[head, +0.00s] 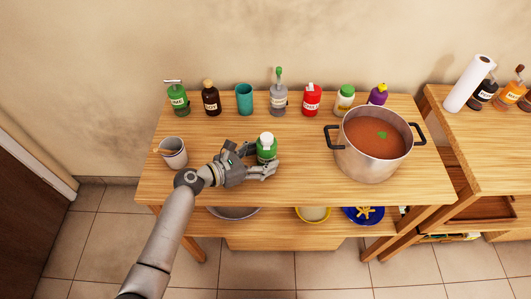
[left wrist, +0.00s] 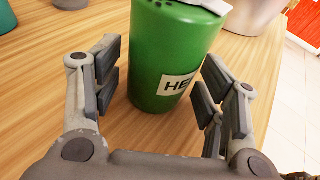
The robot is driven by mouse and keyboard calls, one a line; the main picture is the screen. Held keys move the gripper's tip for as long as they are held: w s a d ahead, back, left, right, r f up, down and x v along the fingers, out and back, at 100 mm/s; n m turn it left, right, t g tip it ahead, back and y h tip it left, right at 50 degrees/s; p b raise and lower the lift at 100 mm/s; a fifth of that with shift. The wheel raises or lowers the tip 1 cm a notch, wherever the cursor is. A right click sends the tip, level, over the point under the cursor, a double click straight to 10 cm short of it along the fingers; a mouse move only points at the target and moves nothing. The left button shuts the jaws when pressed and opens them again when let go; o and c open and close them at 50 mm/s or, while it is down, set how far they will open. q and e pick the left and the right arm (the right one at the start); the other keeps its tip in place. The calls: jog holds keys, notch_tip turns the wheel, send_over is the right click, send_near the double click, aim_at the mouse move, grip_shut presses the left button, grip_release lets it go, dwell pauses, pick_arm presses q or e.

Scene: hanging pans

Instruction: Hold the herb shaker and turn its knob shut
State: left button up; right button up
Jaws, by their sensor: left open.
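The herb shaker (head: 267,155) is a green container with a white top (head: 266,138), standing upright on the wooden table. In the left wrist view the green shaker (left wrist: 165,50) shows a white label reading "HE". Dark holes and part of a pale piece show at its upper edge, cut off by the frame. My left gripper (head: 261,161) is open, with its fingers on either side of the shaker. In the left wrist view my left gripper (left wrist: 160,78) shows a gap between the left finger and the shaker; the right finger is close to its side. My right gripper is not in view.
A large pot of red soup (head: 372,168) stands at the right. A small grey cup (head: 174,152) is left of my gripper. Several bottles and a teal cup (head: 244,99) line the back edge. The table between shaker and pot is clear.

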pick_arm(q)
jog(key=shift+w+d+f, duration=0.1)
jog(key=shift+w+d, duration=0.1)
jog(key=shift+d, duration=0.1)
jog(key=c, duration=0.9)
dwell(0.5)
